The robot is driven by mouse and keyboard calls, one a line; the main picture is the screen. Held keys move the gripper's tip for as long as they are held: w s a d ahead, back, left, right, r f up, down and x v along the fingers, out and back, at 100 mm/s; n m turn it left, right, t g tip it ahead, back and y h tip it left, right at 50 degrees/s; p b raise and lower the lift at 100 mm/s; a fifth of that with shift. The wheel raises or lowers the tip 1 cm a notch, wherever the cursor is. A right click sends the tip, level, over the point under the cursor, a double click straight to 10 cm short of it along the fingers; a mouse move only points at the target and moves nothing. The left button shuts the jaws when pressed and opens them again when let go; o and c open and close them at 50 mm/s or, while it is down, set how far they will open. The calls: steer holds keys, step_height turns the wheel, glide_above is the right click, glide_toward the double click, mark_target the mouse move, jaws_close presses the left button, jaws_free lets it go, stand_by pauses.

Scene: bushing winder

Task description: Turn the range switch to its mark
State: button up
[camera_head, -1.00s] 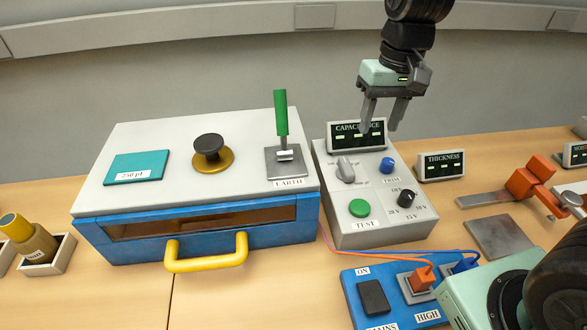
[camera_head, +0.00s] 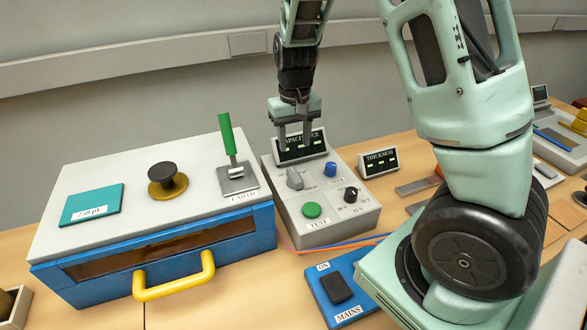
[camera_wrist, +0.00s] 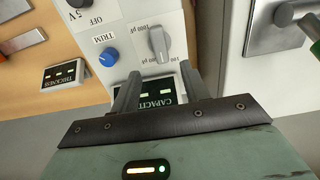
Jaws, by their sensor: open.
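The range switch is the grey bar-shaped knob (camera_head: 294,178) on the sloping grey test box (camera_head: 333,220), left of the blue TRIM knob (camera_head: 330,169). In the wrist view the grey knob (camera_wrist: 159,42) lies just beyond the fingertips, its bar roughly along the finger direction and slightly tilted. Upside-down pF labels stand beside it; which one is its mark I cannot tell. My gripper (camera_head: 295,148) is open and empty, pointing down in front of the CAPACITANCE display (camera_head: 318,144). Its fingers (camera_wrist: 158,82) are apart from the knob and partly hide the display.
The box also carries a green TEST button (camera_head: 312,210) and a black selector knob (camera_head: 351,194). The green-handled EARTH lever (camera_head: 228,142) stands up at left on the blue-and-grey cabinet (camera_head: 110,170). The THICKNESS display (camera_head: 379,162) is close at right.

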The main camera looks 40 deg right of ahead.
mark_target(295, 174)
step_height(295, 174, down, 10)
steer(key=shift+f+p, duration=0.15)
steer(key=shift+p, duration=0.4)
steer(key=c, duration=1)
